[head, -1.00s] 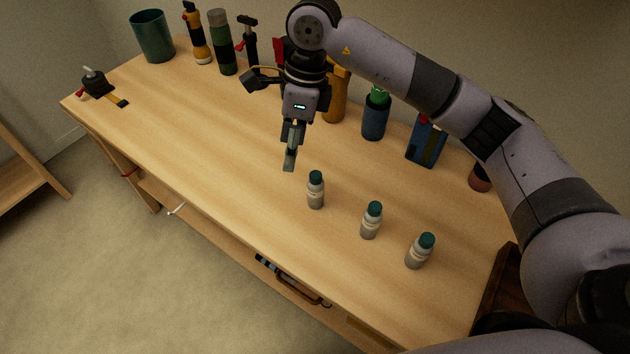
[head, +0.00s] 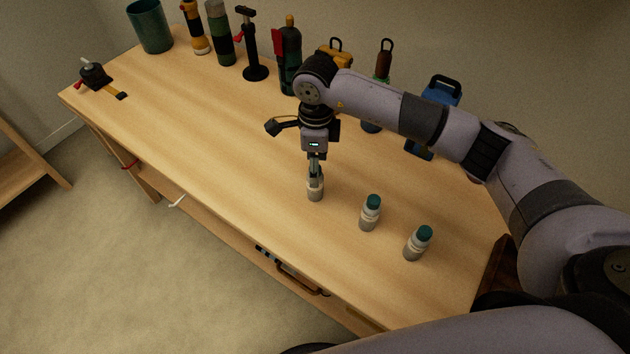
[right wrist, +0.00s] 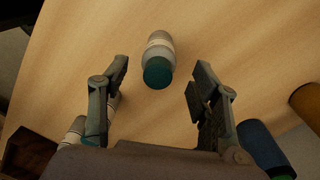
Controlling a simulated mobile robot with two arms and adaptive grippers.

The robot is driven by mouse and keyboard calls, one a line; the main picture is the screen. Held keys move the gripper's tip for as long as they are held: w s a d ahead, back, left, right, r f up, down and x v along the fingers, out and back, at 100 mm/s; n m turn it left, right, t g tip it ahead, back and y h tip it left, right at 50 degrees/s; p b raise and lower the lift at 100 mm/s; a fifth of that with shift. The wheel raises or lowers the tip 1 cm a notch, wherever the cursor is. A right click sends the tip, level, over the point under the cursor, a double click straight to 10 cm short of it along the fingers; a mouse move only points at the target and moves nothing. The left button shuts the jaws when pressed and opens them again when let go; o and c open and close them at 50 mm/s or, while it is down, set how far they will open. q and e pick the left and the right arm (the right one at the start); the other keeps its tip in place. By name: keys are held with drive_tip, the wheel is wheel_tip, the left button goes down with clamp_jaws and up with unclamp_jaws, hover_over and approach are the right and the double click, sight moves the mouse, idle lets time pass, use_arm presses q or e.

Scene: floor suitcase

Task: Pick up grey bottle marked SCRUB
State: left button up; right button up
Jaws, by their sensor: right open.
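Three small grey bottles with teal caps stand upright in a row on the workbench. The left one (head: 315,191) is under my right gripper (head: 315,178), which hides its cap. The middle bottle (head: 369,216) and the right bottle (head: 415,246) stand clear of the gripper. No marking is readable, so I cannot tell which says SCRUB. In the right wrist view, one bottle (right wrist: 160,50) shows ahead in the gap between the open fingers of my right gripper (right wrist: 158,76), with space on both sides. The other bottles are partly hidden behind the left finger. My left gripper is not in view.
The wooden workbench (head: 210,135) has free room left of the bottles. Along its back stand a green bin (head: 150,27), a flashlight (head: 194,28), a black clamp stand (head: 252,50) and a blue container (head: 440,95). A black tool (head: 95,75) lies at the far left.

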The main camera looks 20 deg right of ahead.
sight(314, 195)
wheel_tip(314, 195, down, 5)
drive_tip(key=shift+s+r+p, duration=0.1)
drive_tip(key=shift+p, duration=0.65)
drive_tip(key=shift+c, duration=0.4)
drive_tip(key=c, duration=1.2)
